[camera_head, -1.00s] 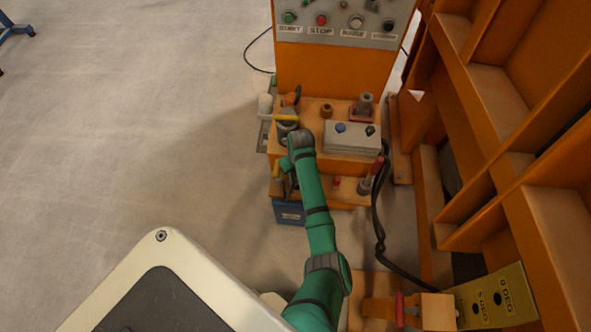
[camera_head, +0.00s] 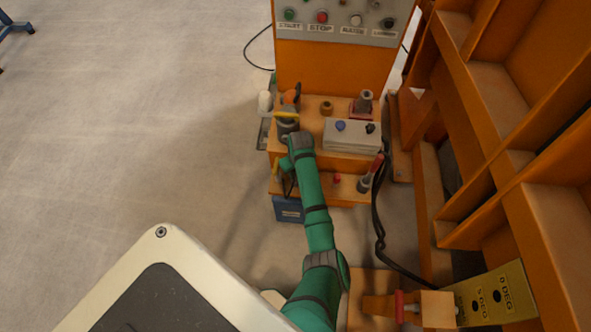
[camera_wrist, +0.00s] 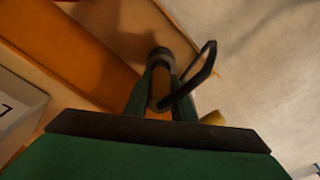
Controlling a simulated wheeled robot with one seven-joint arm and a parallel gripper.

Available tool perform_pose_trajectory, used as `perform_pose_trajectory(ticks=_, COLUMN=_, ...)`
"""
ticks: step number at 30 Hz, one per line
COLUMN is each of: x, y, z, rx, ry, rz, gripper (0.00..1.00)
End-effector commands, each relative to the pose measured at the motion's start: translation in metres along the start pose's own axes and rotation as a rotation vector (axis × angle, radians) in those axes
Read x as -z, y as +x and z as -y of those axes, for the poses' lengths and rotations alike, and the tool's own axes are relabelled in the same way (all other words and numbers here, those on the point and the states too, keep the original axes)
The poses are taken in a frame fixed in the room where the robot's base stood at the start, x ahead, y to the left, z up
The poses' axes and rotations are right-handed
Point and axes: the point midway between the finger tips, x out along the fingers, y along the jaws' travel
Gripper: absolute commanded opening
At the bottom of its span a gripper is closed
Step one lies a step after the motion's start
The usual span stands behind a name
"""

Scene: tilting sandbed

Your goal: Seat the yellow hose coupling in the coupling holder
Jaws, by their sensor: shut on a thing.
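My gripper (camera_wrist: 161,95) is shut, its two green fingers on either side of a yellow cylinder with a dark end, which looks like the yellow hose coupling (camera_wrist: 159,87). A black loop stands out beside the coupling in the wrist view. In the head view my gripper (camera_head: 288,168) is at the left front of the orange bench, above its lower shelf. The coupling is mostly hidden there by my arm. I cannot tell for sure which fixture is the coupling holder.
On the orange bench (camera_head: 313,104) stand a red-based grey post (camera_head: 364,103), a brown ring (camera_head: 327,108) and a grey switch box (camera_head: 351,136). A blue box (camera_head: 289,209) is below the shelf. A black hose hangs at right.

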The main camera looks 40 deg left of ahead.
Motion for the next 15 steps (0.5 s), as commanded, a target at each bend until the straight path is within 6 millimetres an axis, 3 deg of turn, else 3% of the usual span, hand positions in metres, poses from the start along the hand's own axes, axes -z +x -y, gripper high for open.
perform_pose_trajectory(ticks=15, x=-0.002, y=0.011, z=0.000, rx=0.000, ry=0.000, rz=0.000, gripper=0.00)
